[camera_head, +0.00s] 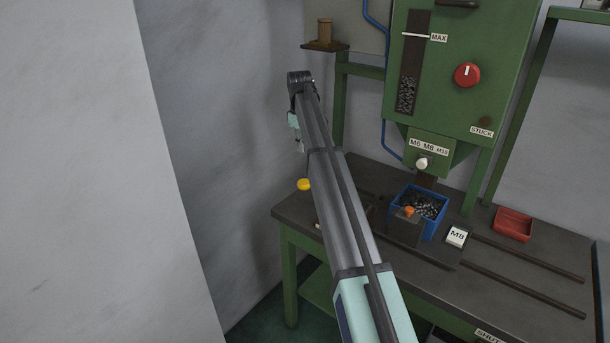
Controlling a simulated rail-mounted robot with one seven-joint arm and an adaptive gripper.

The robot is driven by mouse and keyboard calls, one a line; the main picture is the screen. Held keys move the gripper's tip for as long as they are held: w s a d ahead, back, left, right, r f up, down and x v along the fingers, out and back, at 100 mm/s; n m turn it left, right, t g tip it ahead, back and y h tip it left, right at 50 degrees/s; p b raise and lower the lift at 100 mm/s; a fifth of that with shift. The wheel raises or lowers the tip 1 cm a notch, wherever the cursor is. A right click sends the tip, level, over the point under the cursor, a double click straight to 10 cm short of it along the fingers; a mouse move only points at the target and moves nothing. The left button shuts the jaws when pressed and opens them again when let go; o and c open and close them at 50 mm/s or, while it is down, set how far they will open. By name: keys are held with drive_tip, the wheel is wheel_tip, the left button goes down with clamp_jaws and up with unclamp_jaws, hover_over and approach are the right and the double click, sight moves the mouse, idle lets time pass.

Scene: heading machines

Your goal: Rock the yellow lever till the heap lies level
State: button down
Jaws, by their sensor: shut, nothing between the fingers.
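The yellow lever shows only as a yellow knob (304,184) at the left edge of the bench, beside my arm. The rest of the lever is hidden behind my arm. A heap of small dark pieces (425,203) lies in a blue bin (433,228) under the machine's chute. Its surface looks uneven, but its exact shape is too small to tell. My gripper (300,147) hangs beyond my arm, above the yellow knob and apart from it in the picture. It is small and partly hidden, shut and empty.
A green machine (440,75) with a dark level window (409,85) and a red knob (467,75) stands behind the bench (480,262). An orange piece (407,211) sits by the bin's front. An M8 label block (456,236) and red tray (513,224) stand right. Wall at left.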

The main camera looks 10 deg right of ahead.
sight(303, 182)
drive_tip(key=shift+w+d+r, duration=0.1)
drive_tip(key=shift+w+r, duration=0.1)
drive_tip(key=shift+r, duration=0.45)
drive_tip(key=shift+f, duration=0.1)
wheel_tip(303, 182, down, 14)
drive_tip(key=p, duration=0.5)
drive_tip(key=shift+d, duration=0.15)
